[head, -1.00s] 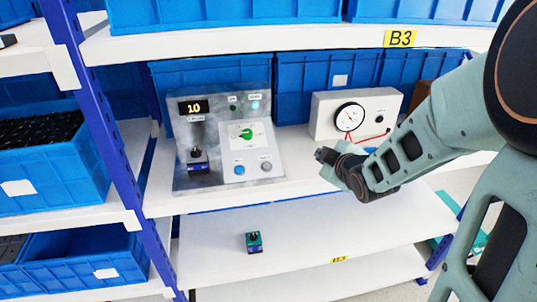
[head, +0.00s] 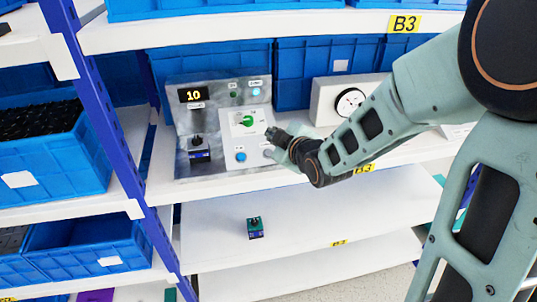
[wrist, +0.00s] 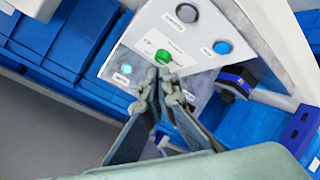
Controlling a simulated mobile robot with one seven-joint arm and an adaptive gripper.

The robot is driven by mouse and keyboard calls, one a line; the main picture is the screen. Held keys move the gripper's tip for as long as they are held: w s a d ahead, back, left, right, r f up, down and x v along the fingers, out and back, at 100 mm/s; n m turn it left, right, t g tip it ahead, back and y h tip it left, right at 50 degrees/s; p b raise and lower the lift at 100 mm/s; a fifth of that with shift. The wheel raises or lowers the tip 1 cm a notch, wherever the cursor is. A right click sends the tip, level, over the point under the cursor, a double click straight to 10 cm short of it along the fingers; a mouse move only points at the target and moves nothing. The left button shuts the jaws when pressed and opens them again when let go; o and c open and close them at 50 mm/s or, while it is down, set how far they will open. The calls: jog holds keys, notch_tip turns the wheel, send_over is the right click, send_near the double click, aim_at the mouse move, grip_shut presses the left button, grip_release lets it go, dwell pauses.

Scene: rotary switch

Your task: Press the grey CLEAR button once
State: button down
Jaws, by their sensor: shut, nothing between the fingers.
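The control panel (head: 188,123) stands on the shelf, its display reading 10. Its grey button (head: 268,154) is at the lower right, partly covered by my gripper in the head view. In the wrist view the grey button (wrist: 187,12) is in full sight near the top edge. The blue button (head: 241,157) is left of it, and the green rotary knob (head: 248,121) is above. My gripper (head: 271,132) is shut and empty, its tips before the panel's right side. In the wrist view the fingertips (wrist: 163,76) appear just below the green knob, apart from the grey button.
A white meter box (head: 326,101) stands right of the panel, partly behind my arm. Blue bins (head: 303,72) line the back. A small dark switch block (head: 255,228) sits on the lower shelf. The shelf above overhangs the panel.

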jog(key=b, duration=0.3)
send_over(268, 153)
jog(key=s+d, duration=0.1)
jog(key=s, duration=0.2)
notch_tip(268, 153, down, 5)
jog(key=shift+w+f, duration=0.15)
jog(key=shift+w+a+f+b, duration=0.1)
jog(key=shift+w+f+b, duration=0.3)
jog(key=shift+f+b, duration=0.6)
jog(key=shift+r+b, duration=0.1)
jog(key=shift+b, duration=0.3)
jog(key=shift+w+f+b, duration=0.15)
jog(key=shift+f+b, duration=0.1)
jog(key=shift+b, duration=0.25)
jog(key=shift+w+a+f+b, duration=0.15)
jog(key=shift+f+b, duration=0.25)
jog(key=shift+b, duration=0.25)
dwell(0.5)
jog(key=shift+s+r+p, duration=0.3)
jog(key=shift+r+p, duration=0.2)
jog(key=shift+r, duration=0.25)
